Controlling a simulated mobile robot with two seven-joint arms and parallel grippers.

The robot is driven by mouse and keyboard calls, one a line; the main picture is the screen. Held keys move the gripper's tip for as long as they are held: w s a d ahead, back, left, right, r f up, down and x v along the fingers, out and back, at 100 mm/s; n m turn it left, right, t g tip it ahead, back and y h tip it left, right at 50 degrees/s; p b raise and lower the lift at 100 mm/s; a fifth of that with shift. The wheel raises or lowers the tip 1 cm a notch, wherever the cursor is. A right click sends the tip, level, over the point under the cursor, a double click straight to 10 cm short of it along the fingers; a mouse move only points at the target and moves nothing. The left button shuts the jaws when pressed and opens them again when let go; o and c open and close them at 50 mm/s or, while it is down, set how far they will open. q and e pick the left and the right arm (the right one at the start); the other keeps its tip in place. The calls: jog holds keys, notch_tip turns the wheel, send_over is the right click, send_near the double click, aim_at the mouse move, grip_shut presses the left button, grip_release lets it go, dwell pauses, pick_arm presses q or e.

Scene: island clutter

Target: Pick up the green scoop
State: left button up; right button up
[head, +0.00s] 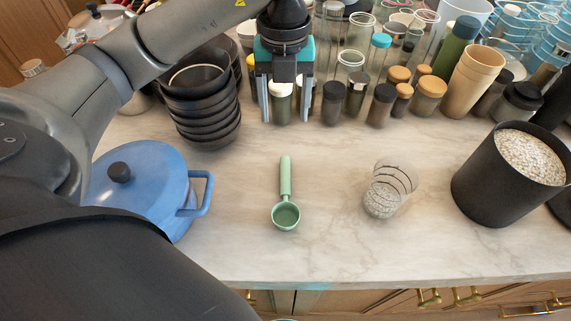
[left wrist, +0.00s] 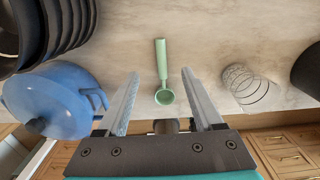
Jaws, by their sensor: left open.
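The green scoop (head: 286,190) lies on the marble counter, its handle pointing to the back and its round bowl toward the front edge. In the left wrist view the scoop (left wrist: 162,72) shows between my two fingers, some distance beyond them. My left gripper (head: 286,118) is open and empty. In the head view it appears behind the scoop's handle end, above the counter and pointing down, apart from the scoop. My right gripper is not in view.
A blue lidded pot (head: 145,185) and stacked black bowls (head: 205,115) stand to the left. A clear glass (head: 388,190) and a black canister (head: 490,185) of grains stand to the right. Several jars crowd the back. The counter around the scoop is clear.

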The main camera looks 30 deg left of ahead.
aim_at(285, 164)
pick_arm(q)
jog(key=f, duration=0.7)
jog(key=f+b, duration=0.1)
jog(key=f, duration=0.6)
jog(key=shift+s+d+f, duration=0.15)
jog(key=shift+d+f, duration=0.05)
jog(key=shift+f, duration=0.15)
grip_shut()
